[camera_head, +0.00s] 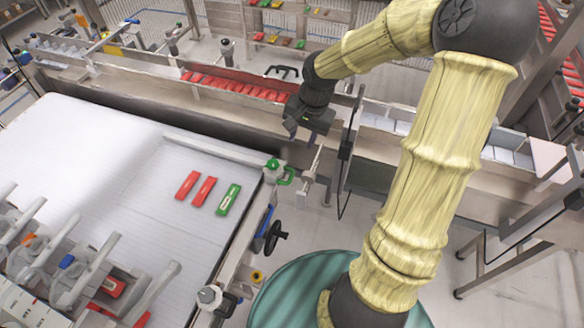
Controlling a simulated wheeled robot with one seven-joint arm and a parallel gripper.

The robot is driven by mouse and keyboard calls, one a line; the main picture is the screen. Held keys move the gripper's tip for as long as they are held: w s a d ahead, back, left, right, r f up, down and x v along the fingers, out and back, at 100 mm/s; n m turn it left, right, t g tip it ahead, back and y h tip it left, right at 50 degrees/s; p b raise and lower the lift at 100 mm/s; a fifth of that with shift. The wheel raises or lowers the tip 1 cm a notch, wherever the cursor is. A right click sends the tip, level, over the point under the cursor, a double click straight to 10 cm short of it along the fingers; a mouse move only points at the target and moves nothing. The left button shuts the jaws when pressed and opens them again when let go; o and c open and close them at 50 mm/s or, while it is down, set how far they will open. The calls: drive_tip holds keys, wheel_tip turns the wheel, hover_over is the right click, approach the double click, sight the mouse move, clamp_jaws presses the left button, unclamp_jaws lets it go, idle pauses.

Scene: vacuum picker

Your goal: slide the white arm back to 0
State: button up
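A long white bar (215,147), which looks like the white arm, lies across the white belt. Its right end meets a green knob (272,165) with a green handle at the belt's right edge. No scale or 0 mark can be read. My gripper (304,136) hangs above and to the right of the knob, in front of the steel rail. It points down, looks open with its fingers apart, and appears to hold nothing. It seems clear of the bar and knob, though the exact distance cannot be told.
Two red packs (196,188) and a green pack (228,200) lie on the belt. A conveyor with red packs (240,86) runs behind. A dark-framed clear panel (347,150) stands right of my gripper. A black handwheel (275,236) is below the knob. Picker arms (95,260) fill the lower left.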

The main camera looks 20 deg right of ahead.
sight(291, 176)
drive_tip(key=f, duration=0.5)
drive_tip(key=w+a+f+b, duration=0.1)
drive_tip(key=f, duration=0.5)
drive_tip(key=a+f, duration=0.1)
drive_tip(key=f, duration=0.5)
drive_tip(key=shift+w+a+f+b, duration=0.15)
drive_tip(key=shift+w+b, duration=0.15)
drive_tip(key=shift+w, duration=0.1)
clamp_jaws()
